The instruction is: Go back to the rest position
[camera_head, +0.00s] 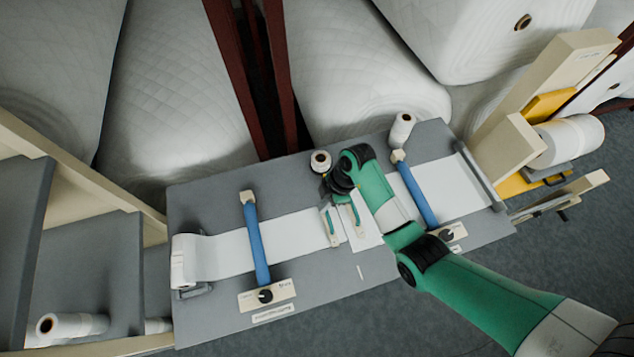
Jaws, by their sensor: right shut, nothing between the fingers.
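My right arm, green and black, reaches in from the lower right over the grey table (340,281). Its right gripper (343,222) is over the middle of the table, above the white strip (280,243) and close to its end. The gripper is shut with nothing held. The wrist hides part of the table behind it. My left gripper and left arm are not in view.
Two blue bars (255,240) (417,190) cross the table. White rolls stand at its back edge (402,130) (320,161), and one lies at its left end (184,260). Large quilted rolls (175,85) and dark red posts (235,70) stand behind. Grey shelves (90,265) are at left.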

